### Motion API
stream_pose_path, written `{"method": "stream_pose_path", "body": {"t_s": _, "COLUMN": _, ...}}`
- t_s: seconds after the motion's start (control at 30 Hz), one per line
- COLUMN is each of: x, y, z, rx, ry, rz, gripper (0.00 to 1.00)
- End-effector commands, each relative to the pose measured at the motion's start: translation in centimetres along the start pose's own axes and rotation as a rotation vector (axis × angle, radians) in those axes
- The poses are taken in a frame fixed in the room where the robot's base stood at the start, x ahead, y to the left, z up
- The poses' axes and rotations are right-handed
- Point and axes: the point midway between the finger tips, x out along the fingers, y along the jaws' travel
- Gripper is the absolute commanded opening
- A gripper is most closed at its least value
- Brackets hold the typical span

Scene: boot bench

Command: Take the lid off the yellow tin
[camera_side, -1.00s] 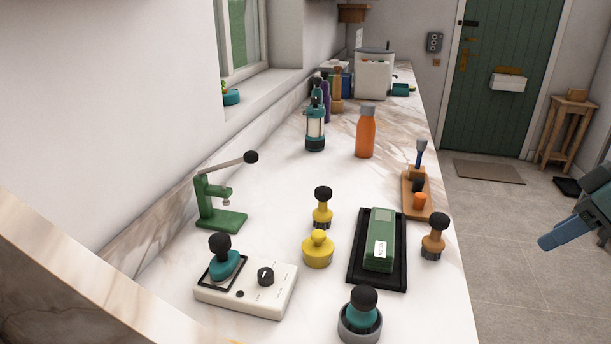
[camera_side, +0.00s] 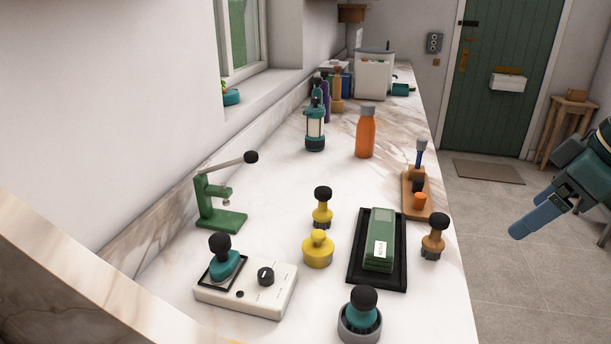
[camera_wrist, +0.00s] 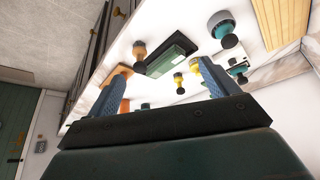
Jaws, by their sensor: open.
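The yellow tin (camera_side: 318,254) stands upright on the marble bench, with its yellow knobbed lid (camera_side: 318,238) on top. In the wrist view the tin (camera_wrist: 194,65) seems to show small, beside my right-hand finger and perhaps partly hidden by it. My gripper (camera_side: 516,232) is off to the right of the bench in the side view, over the floor and well apart from the tin. In the wrist view my gripper (camera_wrist: 162,85) has its two blue fingers wide apart, with nothing between them.
A yellow black-knobbed tool (camera_side: 322,207) stands just behind the tin. A black tray (camera_side: 355,272) with a green box (camera_side: 380,240) lies to its right. A white control box (camera_side: 265,298), a green press (camera_side: 220,215) and a teal-and-black knobbed piece (camera_side: 362,308) stand around.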

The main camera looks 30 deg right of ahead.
Motion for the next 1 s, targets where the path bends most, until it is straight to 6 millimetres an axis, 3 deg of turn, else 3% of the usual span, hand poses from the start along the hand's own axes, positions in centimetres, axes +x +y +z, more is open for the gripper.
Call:
{"method": "stream_pose_path", "body": {"t_s": 0.47, "x": 1.3, "y": -3.1, "z": -11.1, "rx": -0.384, "ry": -0.055, "rz": -0.184, "gripper": 0.86}}
{"method": "stream_pose_path", "body": {"t_s": 1.0, "x": 7.1, "y": -5.4, "z": -20.5, "rx": -0.830, "ry": -0.080, "rz": -0.390, "gripper": 0.86}}
